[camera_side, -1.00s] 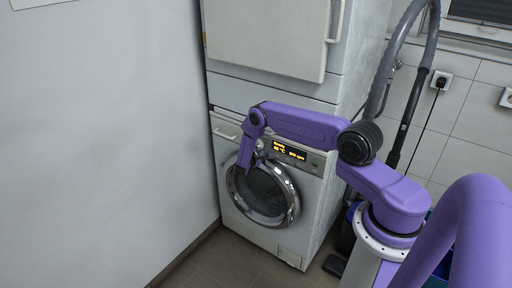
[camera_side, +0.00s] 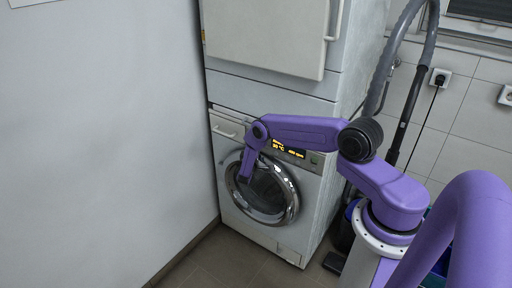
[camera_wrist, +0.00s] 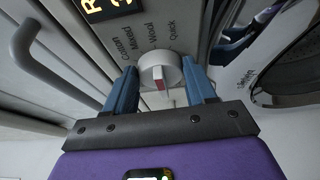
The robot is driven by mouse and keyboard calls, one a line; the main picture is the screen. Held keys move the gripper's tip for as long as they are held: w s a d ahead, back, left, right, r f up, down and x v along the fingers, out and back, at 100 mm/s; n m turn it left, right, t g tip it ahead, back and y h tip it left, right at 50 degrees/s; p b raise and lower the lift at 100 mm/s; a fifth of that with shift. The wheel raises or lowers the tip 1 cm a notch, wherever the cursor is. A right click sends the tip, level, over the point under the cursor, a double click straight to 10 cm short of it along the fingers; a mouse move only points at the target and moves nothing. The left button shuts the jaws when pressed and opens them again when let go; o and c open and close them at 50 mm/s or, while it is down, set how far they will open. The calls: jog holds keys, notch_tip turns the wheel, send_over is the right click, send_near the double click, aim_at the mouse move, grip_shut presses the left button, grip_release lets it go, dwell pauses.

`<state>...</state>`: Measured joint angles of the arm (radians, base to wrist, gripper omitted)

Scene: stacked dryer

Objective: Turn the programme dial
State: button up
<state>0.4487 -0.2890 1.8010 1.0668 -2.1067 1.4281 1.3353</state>
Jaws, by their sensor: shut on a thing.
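The programme dial (camera_wrist: 155,63) is a round, pale knob with a red mark on its face, seen in the wrist view. Printed words, among them Cotton, Wool and Quick, stand around it on the panel. My gripper (camera_wrist: 161,80) has a blue finger on each side of the dial and is shut on it. In the side view my purple arm hides the dial and the fingers. The washing machine (camera_side: 285,230) is white, with a lit yellow display (camera_side: 288,149) on its panel.
The round chrome-rimmed door (camera_side: 292,208) is below the panel and is shut. A dryer (camera_side: 265,40) is stacked on top. A grey handle (camera_wrist: 25,42) shows at left in the wrist view. A wall (camera_side: 100,150) stands close at left.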

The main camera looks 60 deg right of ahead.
dwell(0.3)
jog(key=o, duration=1)
jog(key=shift+a, duration=0.1)
jog(key=v, duration=1.7)
jog(key=shift+a, duration=0.15)
jog(key=shift+r, duration=0.1)
